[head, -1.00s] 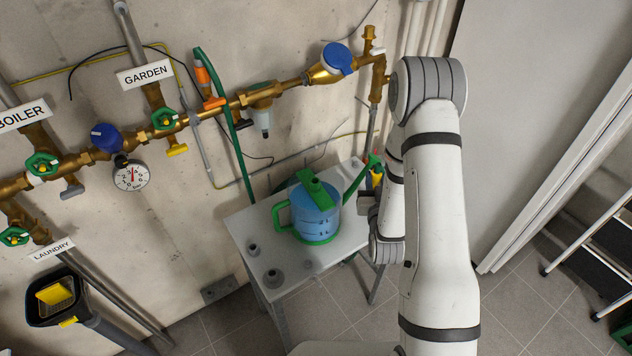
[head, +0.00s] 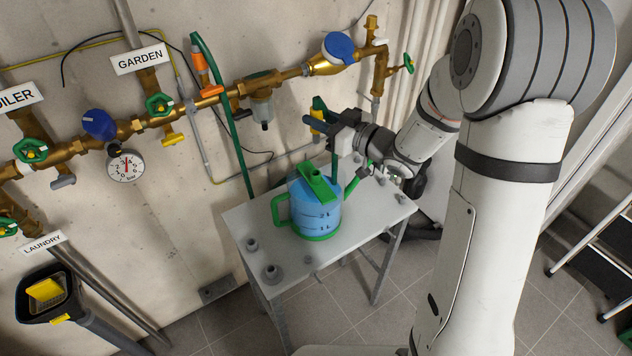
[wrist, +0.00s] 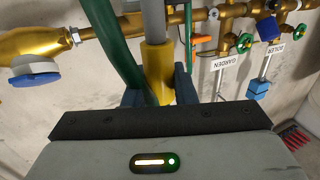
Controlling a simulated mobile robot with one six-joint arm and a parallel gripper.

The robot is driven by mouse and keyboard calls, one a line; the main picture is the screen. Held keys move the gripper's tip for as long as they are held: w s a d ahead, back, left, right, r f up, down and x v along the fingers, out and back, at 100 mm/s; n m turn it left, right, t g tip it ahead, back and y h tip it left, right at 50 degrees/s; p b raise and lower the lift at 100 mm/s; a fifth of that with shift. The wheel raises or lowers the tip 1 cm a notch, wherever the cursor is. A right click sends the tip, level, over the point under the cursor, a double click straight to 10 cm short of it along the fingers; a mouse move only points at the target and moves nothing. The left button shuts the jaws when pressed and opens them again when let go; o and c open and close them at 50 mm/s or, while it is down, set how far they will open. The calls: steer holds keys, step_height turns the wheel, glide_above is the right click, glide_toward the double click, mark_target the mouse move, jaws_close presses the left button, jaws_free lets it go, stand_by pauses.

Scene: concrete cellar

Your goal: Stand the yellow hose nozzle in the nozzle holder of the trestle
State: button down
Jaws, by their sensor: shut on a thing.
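The yellow hose nozzle (head: 317,122) is held upright between the fingers of my gripper (head: 318,125), with a green part above it. It is clear of the trestle (head: 235,220), above its back edge and behind the watering can. In the wrist view the yellow nozzle body (wrist: 156,75) stands between the two dark fingers of my gripper (wrist: 158,90), with a grey part above it. The trestle top carries grey round sockets, one at the left (head: 252,244) and a larger one at the front (head: 272,274). I cannot tell which one is the nozzle holder.
A blue and green watering can (head: 316,212) stands mid-trestle, its spout toward the right. Brass pipework (head: 225,100) with valves and a green hose (head: 226,110) runs along the wall behind. The trestle's front left has free room around the sockets.

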steer(key=shift+s+a, duration=0.15)
steer(key=shift+s, duration=0.05)
step_height(320, 180, down, 10)
steer(key=shift+r+p, duration=0.25)
steer(key=shift+p, duration=0.6)
steer(key=shift+f, duration=0.1)
steer(key=shift+f+b, duration=0.15)
steer(key=shift+b, duration=0.15)
steer(key=c, duration=1.2)
jaws_free()
